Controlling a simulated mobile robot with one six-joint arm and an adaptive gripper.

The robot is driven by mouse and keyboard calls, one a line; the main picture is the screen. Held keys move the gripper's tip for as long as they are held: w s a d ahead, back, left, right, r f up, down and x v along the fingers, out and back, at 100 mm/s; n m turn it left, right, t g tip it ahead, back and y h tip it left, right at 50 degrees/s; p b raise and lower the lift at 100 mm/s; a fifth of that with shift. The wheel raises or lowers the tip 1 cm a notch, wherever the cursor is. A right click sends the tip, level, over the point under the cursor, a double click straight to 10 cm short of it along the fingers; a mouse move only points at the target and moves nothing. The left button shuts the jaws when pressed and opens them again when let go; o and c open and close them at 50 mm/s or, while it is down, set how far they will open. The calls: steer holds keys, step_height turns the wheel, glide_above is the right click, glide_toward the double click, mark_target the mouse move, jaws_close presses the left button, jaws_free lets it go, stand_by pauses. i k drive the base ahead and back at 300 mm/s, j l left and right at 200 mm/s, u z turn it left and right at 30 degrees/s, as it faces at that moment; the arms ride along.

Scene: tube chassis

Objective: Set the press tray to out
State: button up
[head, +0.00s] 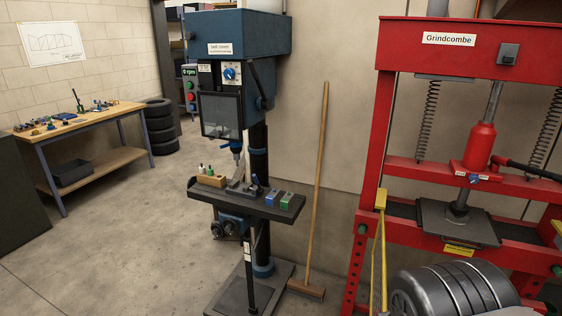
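The red shop press (448,48) with a "Grindcombe" label stands at the right. A flat dark grey plate, which looks like the press tray (436,221), lies at the press's lower bed, under the ram and bottle jack (480,147). A yellow label (459,250) is on the front below it. I cannot tell from this view whether the tray is in or out. My gripper is not in view.
A dark ribbed round object (460,290) stands in front of the press, low at right. A blue drill press (235,35) stands in the middle, with a broom (320,150) beside it. A workbench (85,122) is at left. Floor at left is free.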

mark_target(479, 231)
steer(key=j+z, duration=0.5)
steer(key=z, duration=0.25)
